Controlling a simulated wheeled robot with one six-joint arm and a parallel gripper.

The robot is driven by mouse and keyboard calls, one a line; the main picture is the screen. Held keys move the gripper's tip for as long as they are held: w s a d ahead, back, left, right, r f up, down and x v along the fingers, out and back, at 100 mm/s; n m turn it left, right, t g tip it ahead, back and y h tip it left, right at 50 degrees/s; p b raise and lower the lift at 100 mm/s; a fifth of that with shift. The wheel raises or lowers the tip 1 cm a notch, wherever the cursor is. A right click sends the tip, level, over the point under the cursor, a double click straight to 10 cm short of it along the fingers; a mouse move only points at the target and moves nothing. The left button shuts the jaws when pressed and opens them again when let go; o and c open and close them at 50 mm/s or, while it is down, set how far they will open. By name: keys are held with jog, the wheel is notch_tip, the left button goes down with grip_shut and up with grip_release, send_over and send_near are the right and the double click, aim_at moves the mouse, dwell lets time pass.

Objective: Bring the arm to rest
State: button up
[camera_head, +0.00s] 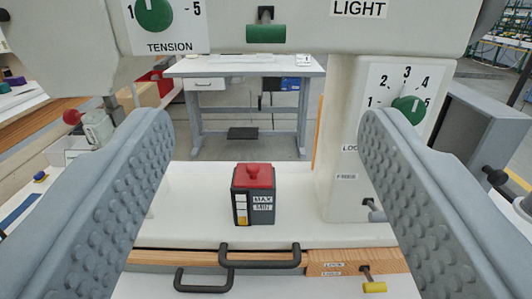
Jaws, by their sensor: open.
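My gripper (266,140) shows as two grey studded fingers, one at each side of the picture. It is open, with a wide gap and nothing between the fingers. A black box with a red lid (254,192) stands upright on the press bed, apart from both fingers.
Black handles (260,254) and a yellow-tipped lever (374,287) sit at the front edge. A red-knobbed lever (73,116) is at left.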

jog(key=s+f+g, duration=0.2)
jog(key=s+f, duration=0.1)
jog(key=s, duration=3.1)
jog(key=shift+s, duration=0.2)
